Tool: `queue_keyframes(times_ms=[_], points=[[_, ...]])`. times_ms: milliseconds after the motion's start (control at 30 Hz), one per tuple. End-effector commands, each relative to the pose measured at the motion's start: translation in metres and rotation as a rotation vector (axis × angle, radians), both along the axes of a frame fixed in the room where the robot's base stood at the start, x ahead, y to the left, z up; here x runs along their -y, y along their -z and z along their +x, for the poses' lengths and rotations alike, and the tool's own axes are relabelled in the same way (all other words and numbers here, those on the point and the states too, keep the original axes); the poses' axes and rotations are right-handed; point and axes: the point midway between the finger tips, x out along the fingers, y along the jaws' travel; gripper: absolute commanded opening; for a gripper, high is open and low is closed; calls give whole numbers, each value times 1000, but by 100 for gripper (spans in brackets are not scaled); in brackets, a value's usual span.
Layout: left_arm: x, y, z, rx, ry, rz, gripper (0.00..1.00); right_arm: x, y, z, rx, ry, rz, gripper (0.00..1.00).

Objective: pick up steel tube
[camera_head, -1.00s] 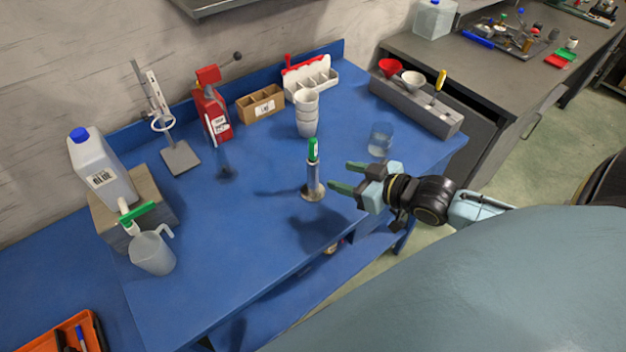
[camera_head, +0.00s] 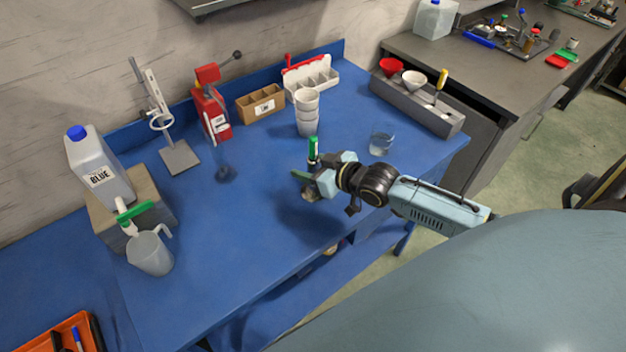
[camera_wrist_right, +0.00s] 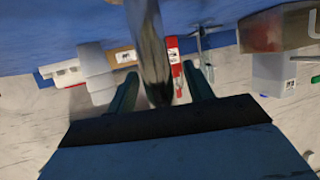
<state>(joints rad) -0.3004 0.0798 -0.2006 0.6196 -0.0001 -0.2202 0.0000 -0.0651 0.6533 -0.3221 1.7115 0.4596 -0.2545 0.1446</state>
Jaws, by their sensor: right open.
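The steel tube (camera_wrist_right: 152,45) stands upright on the blue table with a green top (camera_head: 313,147). In the head view its middle is hidden behind my right gripper (camera_head: 303,178), and part of its round foot shows below. My right gripper is open, with a finger on either side of the tube. In the right wrist view the shiny tube stands between the two dark green fingers (camera_wrist_right: 160,75), with a gap on each side. My left gripper is not in view.
Stacked white cups (camera_head: 307,112) stand behind the tube and a clear beaker (camera_head: 381,144) to its right. A red dispenser (camera_head: 211,108), a stand (camera_head: 180,157) and a clear jug (camera_head: 150,252) are to the left. The table front is clear.

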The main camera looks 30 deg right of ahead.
Motion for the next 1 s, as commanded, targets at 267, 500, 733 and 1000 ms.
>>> queue_keyframes(times_ms=[267,500,733,1000], points=[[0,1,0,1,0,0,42,-3,3,6,0,-1,0,51],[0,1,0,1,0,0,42,-2,3,6,0,-1,0,29],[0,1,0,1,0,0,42,-2,2,6,1,0,-1,1],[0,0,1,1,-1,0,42,-2,-2,7,2,0,0,1]])
